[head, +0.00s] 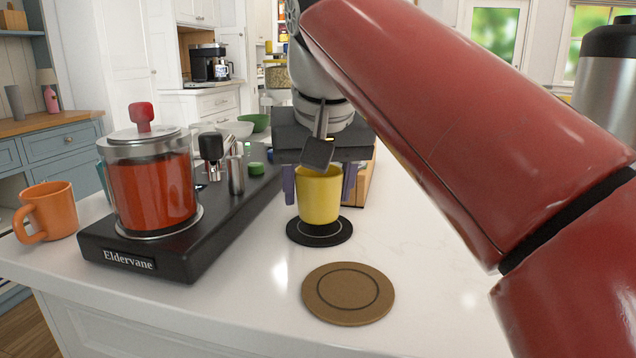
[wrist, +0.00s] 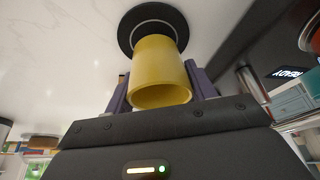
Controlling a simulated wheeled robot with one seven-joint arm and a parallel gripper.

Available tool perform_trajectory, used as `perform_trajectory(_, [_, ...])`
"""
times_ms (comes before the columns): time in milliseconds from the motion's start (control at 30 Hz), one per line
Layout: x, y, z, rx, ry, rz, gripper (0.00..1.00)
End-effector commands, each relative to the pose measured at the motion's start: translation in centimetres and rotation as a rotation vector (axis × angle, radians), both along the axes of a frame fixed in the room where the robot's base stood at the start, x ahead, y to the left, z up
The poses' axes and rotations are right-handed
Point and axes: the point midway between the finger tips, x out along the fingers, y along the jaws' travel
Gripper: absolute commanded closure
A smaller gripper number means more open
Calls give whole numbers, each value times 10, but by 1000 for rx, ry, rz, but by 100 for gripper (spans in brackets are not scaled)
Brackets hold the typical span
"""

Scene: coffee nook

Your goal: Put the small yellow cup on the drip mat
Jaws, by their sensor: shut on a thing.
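The small yellow cup (head: 320,197) is upright between the two purple fingers of my gripper (head: 319,188), which is shut on it. In the wrist view the cup (wrist: 160,70) shows its open rim toward the camera, with a finger on each side. A round black mat (head: 319,238) with a pale ring lies on the white counter directly under the cup. The mat also shows in the wrist view (wrist: 128,30), beyond the cup's base. I cannot tell whether the cup's base touches the mat or hangs just above it.
A brown round coaster (head: 348,293) lies in front of the black mat. Left is a black machine base (head: 128,258) bearing a glass jar (head: 150,190) of red liquid. An orange mug (head: 50,209) stands farther left. The counter in front of the coaster is clear.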

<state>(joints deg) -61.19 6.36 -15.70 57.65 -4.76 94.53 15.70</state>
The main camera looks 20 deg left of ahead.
Motion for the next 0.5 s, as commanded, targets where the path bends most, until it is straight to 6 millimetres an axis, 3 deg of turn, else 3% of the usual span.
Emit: perform_trajectory(500, [0,0,-8,0,0,0,71])
